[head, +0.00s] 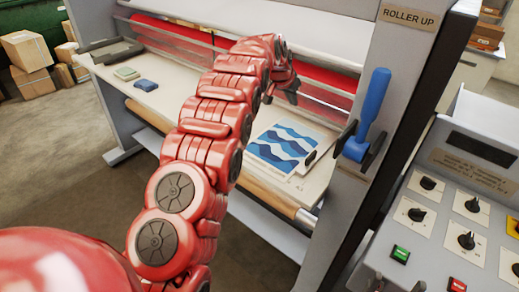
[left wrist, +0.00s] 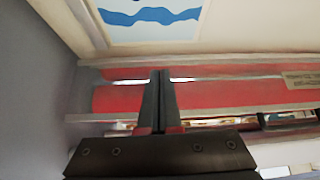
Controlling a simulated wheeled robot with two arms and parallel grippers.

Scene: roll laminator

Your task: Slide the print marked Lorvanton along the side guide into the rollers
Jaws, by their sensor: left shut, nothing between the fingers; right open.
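The print with blue and white waves (head: 282,148) lies flat on the feed table in front of the rollers, toward its right end. Its name is not readable. Part of it shows at the top of the left wrist view (left wrist: 150,15). My left gripper (head: 293,97) is beyond the print, close to the red rollers (head: 322,84). Its fingers are shut together and empty in the left wrist view (left wrist: 159,100), pointing across the red rollers (left wrist: 220,97). My right gripper (head: 398,285) shows only as dark tips at the bottom edge, apart and empty. I cannot clearly tell the side guide.
A blue lever (head: 375,103) stands on the right post under the sign ROLLER UP (head: 409,18). A control panel (head: 440,211) with knobs and buttons is at the right. Small green (head: 126,73) and blue (head: 146,85) items lie on the table's left part.

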